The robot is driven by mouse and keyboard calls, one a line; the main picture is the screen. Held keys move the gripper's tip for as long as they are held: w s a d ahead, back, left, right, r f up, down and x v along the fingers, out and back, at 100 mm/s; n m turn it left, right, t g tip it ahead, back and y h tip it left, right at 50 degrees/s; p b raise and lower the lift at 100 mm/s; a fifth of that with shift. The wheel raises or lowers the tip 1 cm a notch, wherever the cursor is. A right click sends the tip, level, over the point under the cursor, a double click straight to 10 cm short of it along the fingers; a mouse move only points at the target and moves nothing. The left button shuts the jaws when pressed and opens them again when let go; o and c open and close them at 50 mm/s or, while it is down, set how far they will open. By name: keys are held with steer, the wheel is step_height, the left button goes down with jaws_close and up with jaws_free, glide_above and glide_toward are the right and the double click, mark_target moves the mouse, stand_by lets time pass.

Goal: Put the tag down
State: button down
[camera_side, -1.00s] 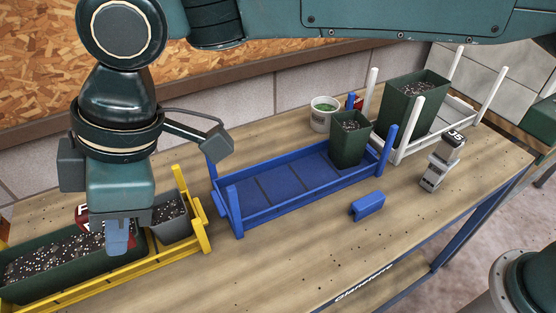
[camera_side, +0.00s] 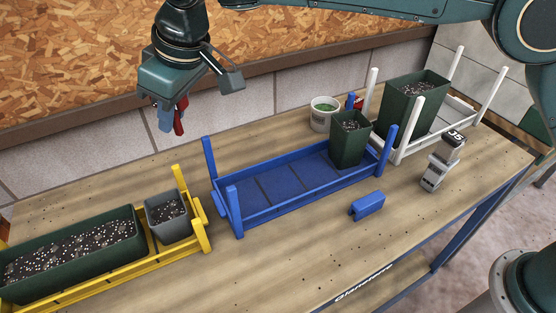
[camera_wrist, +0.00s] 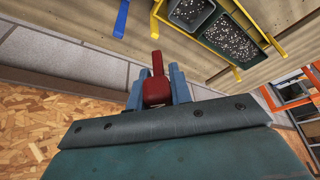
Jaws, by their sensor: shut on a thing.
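The red tag (camera_side: 181,117) is clamped between the blue fingers of my gripper (camera_side: 170,125). In the side view it is held in the air near the back wall, above and left of the blue tray, touching nothing but the fingers. In the wrist view the red tag (camera_wrist: 156,82) sticks out past the fingertips of my gripper (camera_wrist: 158,90), a block-shaped part between them and a narrower part beyond.
The yellow tray (camera_side: 205,235) holds a long green planter (camera_side: 70,250) and a grey pot (camera_side: 168,218). The blue tray (camera_side: 285,203) has a green pot (camera_side: 350,140) at its right end. A white rack (camera_side: 398,158), a grey J5 block (camera_side: 441,163) and a blue block (camera_side: 367,205) stand right.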

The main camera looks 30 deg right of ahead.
steer(key=w+d+m+t+h, duration=0.1)
steer(key=w+d+m, duration=0.4)
steer(key=d, duration=0.3)
steer(key=w+d+m+h, duration=0.2)
steer(key=w+d+m, duration=0.2)
steer(key=w+d, duration=0.3)
steer(key=f, duration=1)
steer(key=s+f, duration=0.1)
steer(key=f, duration=0.4)
steer(key=shift+d+f, duration=0.25)
steer(key=shift+d, duration=0.15)
steer(key=shift+f, duration=2.1)
steer(key=shift+f, duration=0.15)
steer(key=c, duration=1.3)
jaws_free()
steer(key=shift+o, duration=0.2)
